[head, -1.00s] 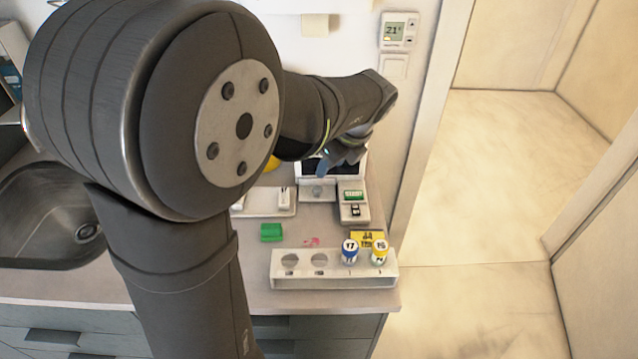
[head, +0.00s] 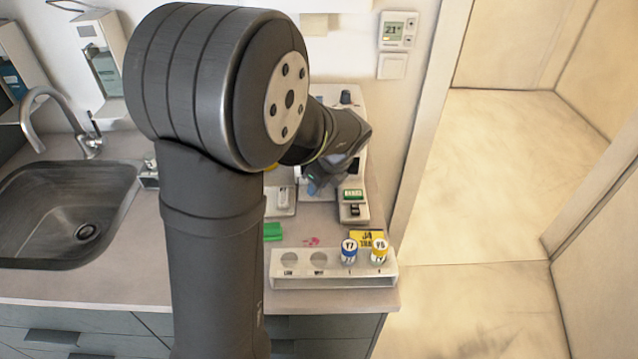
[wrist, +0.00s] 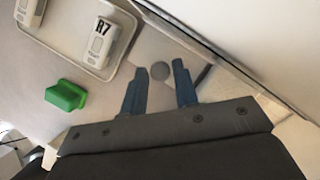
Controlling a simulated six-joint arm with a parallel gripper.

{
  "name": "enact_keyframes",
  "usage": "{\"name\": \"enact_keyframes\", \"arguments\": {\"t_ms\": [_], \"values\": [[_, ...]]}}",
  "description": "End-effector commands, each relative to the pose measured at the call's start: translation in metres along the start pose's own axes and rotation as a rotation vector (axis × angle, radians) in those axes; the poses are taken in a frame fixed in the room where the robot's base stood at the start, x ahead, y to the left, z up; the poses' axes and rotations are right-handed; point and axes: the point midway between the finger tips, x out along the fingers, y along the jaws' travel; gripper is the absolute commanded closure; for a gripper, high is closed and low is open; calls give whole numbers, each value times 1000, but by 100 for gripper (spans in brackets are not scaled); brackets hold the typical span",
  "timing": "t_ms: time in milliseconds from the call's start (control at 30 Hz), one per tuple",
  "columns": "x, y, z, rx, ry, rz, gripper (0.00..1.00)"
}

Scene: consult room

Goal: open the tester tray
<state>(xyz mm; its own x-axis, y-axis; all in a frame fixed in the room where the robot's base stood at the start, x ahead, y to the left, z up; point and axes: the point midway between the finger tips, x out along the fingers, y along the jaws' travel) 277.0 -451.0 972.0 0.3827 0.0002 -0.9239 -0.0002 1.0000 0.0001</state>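The tester (head: 356,99) is a white device at the back of the counter in the head view, largely hidden behind my arm. My gripper (head: 316,183) is low at its front. In the wrist view my gripper (wrist: 158,67) is open, with two blue fingers apart. I cannot tell how far the tray is open.
A white tray (wrist: 70,45) with white cassettes, one marked R7 (wrist: 101,36), lies beside the gripper. A green block (wrist: 66,95) is near it. A white rack (head: 305,283) holds a blue-banded vial (head: 349,252) and a yellow-banded vial (head: 379,252). A sink (head: 60,205) is at left.

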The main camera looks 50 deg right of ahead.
Motion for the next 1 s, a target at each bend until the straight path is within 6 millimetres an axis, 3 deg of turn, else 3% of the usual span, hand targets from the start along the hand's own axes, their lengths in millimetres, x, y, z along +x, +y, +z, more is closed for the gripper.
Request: {"name": "enact_keyframes", "arguments": {"t_ms": [33, 133, 367, 733, 1000], "values": [[0, 0, 0, 0, 0, 0, 83], [0, 0, 0, 0, 0, 0, 100], [-2, 4, -4, 1, 0, 0, 100], [-24, 57, -54, 2, 0, -3, 100], [-28, 70, -66, -1, 0, -3, 100]]}}
